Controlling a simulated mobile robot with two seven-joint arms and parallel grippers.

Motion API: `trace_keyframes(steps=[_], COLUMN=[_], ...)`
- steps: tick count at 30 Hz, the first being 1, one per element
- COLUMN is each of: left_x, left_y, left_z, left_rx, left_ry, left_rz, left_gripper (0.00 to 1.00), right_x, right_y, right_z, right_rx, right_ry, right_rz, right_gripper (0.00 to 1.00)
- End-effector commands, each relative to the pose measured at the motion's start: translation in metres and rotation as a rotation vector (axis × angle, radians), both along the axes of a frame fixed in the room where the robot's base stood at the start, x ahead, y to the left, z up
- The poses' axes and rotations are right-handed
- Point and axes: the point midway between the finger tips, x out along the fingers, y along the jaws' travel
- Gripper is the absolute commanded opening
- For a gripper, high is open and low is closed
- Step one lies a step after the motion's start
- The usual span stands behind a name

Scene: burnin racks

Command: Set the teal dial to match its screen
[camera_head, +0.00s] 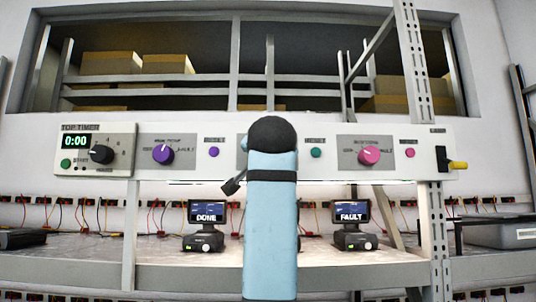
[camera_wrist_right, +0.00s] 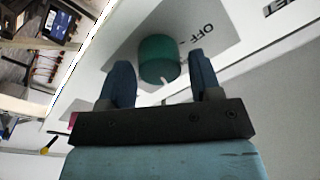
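The teal dial (camera_wrist_right: 159,58) shows in the right wrist view, on a grey plate with the label "OFF" beside it. A short white mark shows at its lower edge. My right gripper (camera_wrist_right: 160,74) is open, its two dark blue fingers on either side of the dial. I cannot tell whether they touch it. In the head view my light-blue arm covers the dial and most of the middle of the panel. The screen below the dial is hidden behind the arm, so its text cannot be read. My left gripper is not in view.
The white panel (camera_head: 222,134) also carries a timer (camera_head: 75,142) reading 0:00, a purple dial (camera_head: 163,154), a pink dial (camera_head: 369,154) and small buttons. Below, a left screen (camera_head: 206,211) reads DONE and a right screen (camera_head: 349,211) reads FAULT. A post (camera_head: 433,235) stands at right.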

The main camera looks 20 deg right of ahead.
Motion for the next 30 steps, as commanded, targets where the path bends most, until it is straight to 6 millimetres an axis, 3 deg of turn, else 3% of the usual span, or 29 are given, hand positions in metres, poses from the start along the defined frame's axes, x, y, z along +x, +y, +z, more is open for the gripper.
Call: trace_keyframes(steps=[10, 14, 24, 30], left_x=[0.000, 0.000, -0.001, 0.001], left_y=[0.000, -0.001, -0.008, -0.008], left_z=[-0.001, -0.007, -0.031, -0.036], left_rx=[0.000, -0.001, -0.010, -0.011], left_ry=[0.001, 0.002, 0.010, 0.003], left_rz=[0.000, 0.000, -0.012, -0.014], left_gripper=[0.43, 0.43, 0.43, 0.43], right_x=[-0.001, -0.013, -0.085, -0.118], right_y=[0.001, 0.005, 0.024, 0.034], right_z=[-0.001, -0.003, -0.010, -0.011], right_rx=[-0.001, 0.000, 0.000, 0.000], right_ry=[0.002, 0.000, -0.003, -0.001], right_rz=[0.000, 0.001, -0.001, 0.000], right_gripper=[0.68, 0.68, 0.68, 0.68])
